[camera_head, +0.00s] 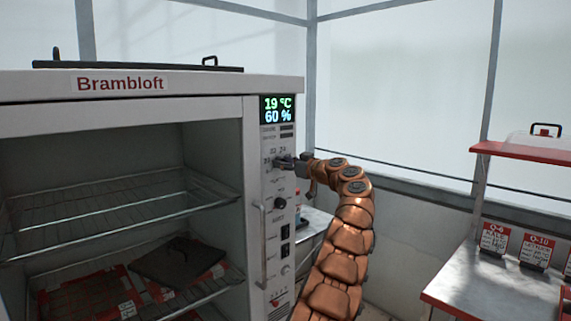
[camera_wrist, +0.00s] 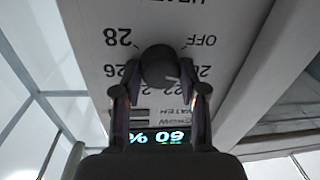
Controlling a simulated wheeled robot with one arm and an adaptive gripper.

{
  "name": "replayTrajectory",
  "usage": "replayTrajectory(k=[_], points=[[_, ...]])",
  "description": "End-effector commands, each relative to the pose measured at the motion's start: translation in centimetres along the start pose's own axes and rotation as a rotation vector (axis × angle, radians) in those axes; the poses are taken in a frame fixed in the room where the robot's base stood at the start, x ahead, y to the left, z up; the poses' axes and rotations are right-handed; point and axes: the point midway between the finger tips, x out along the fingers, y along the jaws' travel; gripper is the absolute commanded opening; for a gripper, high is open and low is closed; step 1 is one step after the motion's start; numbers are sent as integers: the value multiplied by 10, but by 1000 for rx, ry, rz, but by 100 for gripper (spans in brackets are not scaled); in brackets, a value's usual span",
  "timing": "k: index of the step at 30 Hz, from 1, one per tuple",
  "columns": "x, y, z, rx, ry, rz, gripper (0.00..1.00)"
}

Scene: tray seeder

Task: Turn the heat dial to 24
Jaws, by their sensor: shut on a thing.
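The heat dial (camera_wrist: 158,66) is a dark round knob on the cabinet's narrow control panel (camera_head: 270,215). In the wrist view the printed scale around it appears upside down, with 28, 26, 22, 20 and OFF legible; the 24 mark is hard to make out. My gripper (camera_wrist: 160,90) is shut on the dial, one finger on each side. In the head view my gripper (camera_head: 291,162) reaches the panel from the right and covers part of the dial. I cannot tell which number the dial points to. The display (camera_head: 278,109) reads 19 °C and 60 %.
A second black knob (camera_head: 280,203), switches and a vertical handle (camera_head: 262,245) lie below the dial. The open cabinet (camera_head: 120,110) holds wire racks (camera_head: 120,205) with trays. A metal bench (camera_head: 490,290) with labelled cards stands at right.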

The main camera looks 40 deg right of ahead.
Motion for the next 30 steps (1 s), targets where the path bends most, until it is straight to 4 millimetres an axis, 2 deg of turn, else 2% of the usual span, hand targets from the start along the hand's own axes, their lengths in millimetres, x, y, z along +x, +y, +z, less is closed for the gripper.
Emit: replayTrajectory(k=[17, 23, 30], points=[[0, -2, 3, 64, 1, 0, 7], [0, -2, 4, 180, 9, 0, 7], [0, -1, 3, 398, 30, 2, 7]])
